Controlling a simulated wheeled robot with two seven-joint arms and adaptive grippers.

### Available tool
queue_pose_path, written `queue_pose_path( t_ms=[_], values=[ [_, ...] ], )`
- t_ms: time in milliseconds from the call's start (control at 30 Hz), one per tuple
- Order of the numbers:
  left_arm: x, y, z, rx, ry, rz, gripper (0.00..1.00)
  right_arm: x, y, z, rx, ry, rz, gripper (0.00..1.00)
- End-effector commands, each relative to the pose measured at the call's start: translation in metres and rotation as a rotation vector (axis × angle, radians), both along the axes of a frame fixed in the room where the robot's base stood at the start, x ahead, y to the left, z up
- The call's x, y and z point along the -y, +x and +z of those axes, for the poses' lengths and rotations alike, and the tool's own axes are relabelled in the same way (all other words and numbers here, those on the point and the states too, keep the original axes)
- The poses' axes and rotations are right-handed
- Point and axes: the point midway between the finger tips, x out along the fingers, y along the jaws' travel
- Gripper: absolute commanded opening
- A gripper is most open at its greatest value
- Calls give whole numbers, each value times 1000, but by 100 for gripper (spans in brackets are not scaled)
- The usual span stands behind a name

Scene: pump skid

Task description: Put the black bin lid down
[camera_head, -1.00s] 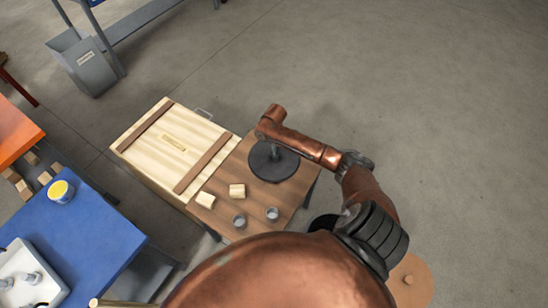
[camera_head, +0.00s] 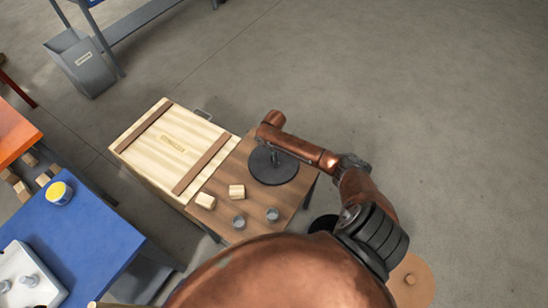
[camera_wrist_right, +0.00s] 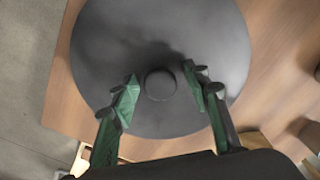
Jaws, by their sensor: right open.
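The black bin lid (camera_head: 274,169) is a dark round disc with a small knob in its centre. It appears to lie flat on the brown wooden table (camera_head: 250,212), near its far right part. My right gripper (camera_head: 275,157) is above the lid, partly hidden by its own wrist. In the right wrist view, the open green-padded fingers (camera_wrist_right: 161,80) stand on either side of the lid's knob (camera_wrist_right: 160,85), with gaps on both sides. The lid (camera_wrist_right: 110,45) fills the middle of that view, with wood around it. My left gripper does not show.
Two wooden blocks (camera_head: 237,191) and two small grey cups (camera_head: 272,214) stand nearby on the table. A wooden crate (camera_head: 172,143) adjoins it at the left. A blue table (camera_head: 90,235) is at lower left. Open floor (camera_head: 440,120) lies to the right.

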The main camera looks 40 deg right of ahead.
Motion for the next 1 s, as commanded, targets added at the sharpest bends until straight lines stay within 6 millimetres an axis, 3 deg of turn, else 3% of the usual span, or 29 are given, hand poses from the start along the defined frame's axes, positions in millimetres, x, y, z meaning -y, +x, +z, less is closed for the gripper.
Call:
queue_pose_path(
  t_ms=[133,267,700,1000],
  values=[
    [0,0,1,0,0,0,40,0,0,3,0,0,0,43],
    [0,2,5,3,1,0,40,1,1,19,3,-1,1,43],
    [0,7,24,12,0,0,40,0,1,105,3,-1,1,43],
    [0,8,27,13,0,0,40,0,0,123,0,1,0,43]
  ],
)
